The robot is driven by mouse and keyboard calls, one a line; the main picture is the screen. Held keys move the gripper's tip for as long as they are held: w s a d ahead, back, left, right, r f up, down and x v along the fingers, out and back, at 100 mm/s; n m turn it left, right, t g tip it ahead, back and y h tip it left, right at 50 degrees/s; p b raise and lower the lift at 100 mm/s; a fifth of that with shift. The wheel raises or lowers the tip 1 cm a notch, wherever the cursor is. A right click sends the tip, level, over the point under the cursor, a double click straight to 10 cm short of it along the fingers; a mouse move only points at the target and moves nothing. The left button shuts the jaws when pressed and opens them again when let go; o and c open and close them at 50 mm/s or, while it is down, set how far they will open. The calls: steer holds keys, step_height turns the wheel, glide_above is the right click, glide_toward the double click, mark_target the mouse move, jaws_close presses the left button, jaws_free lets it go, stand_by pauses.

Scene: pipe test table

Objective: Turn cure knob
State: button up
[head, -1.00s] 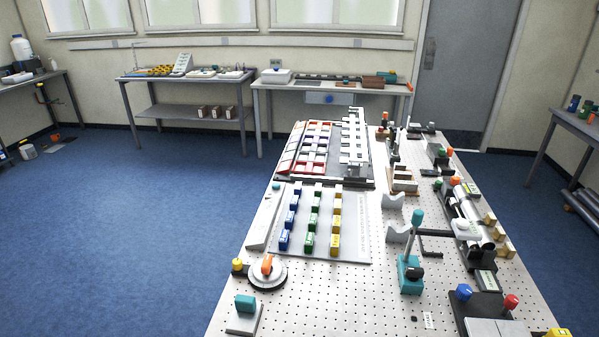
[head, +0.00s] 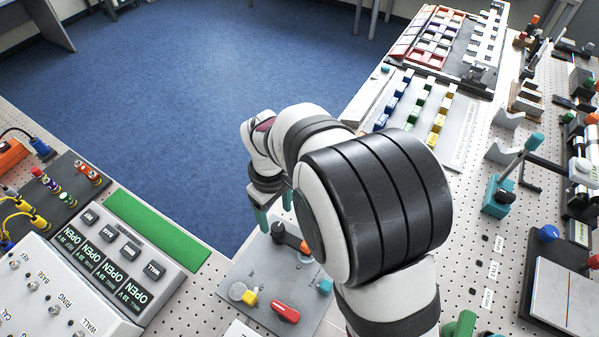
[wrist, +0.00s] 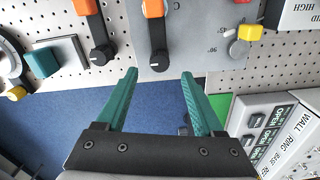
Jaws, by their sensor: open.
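A grey panel (head: 262,268) at the front left edge of the pegboard carries several controls. One is a black knob with an orange-tipped lever (wrist: 157,45), in the upper middle of the wrist view; in the head view it shows partly beside my arm (head: 279,233). I cannot read a cure label on it. My gripper (wrist: 160,74) is open and empty, its teal fingers pointing toward this knob. The knob's black round end lies between the fingertips in the picture; contact cannot be told. In the head view my gripper (head: 275,216) hangs just beyond the panel, partly hidden by my arm.
The panel also has a yellow pointer dial (wrist: 239,46) and a red knob (head: 285,312). Another orange-tipped black lever (wrist: 100,50) stands left in the wrist view. A tester box with OPEN displays (head: 115,255) stands left. Blue floor shows beyond the panel.

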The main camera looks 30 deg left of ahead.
mark_target(277, 226)
step_height(277, 226, down, 5)
steer(key=shift+r, duration=0.1)
jaws_close()
stand_by(0.4)
